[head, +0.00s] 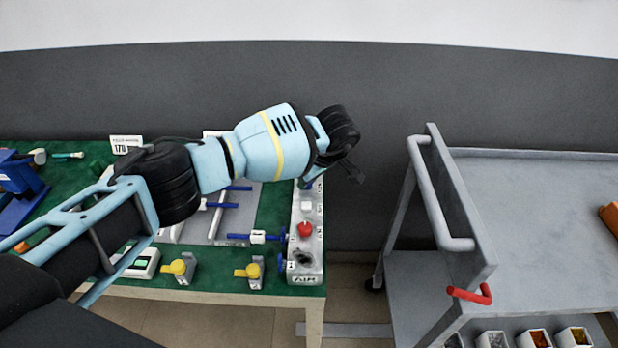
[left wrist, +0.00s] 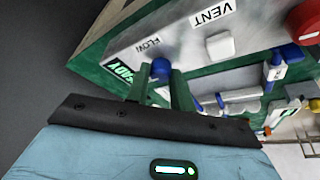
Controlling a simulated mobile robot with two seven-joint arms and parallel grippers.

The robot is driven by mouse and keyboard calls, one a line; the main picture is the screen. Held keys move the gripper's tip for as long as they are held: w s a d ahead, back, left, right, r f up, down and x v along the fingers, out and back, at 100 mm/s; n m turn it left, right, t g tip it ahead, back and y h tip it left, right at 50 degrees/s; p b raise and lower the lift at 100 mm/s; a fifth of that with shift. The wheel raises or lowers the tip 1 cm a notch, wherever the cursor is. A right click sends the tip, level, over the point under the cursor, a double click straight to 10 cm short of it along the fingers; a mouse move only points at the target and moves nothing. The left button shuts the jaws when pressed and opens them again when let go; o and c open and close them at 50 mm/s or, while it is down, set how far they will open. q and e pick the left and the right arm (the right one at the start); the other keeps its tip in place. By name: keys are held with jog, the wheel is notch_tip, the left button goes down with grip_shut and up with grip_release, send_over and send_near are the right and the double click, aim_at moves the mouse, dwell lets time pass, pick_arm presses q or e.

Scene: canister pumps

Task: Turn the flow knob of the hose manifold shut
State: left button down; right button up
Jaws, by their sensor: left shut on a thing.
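The hose manifold is a white panel at the right end of the green table (head: 319,240). In the left wrist view its panel (left wrist: 150,35) carries the labels FLOW, VENT and READY. The blue flow knob (left wrist: 160,68) sits beside the FLOW label. My left gripper (left wrist: 161,82) has its two green fingers on either side of this knob and is shut on it. In the head view my left arm reaches across the table and its wrist hides the fingers and most of the knob. My right gripper is in neither view.
On the manifold are a white square button (head: 306,207), a red knob (head: 305,229) and a black round part (head: 303,258). A grey cart (head: 540,230) stands right, across a floor gap.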

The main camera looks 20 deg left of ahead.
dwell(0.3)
pick_arm(q)
jog(key=c, duration=1.2)
grip_release()
jog(key=v, duration=0.7)
jog(key=shift+s+d+r, duration=0.15)
jog(key=shift+r, duration=0.2)
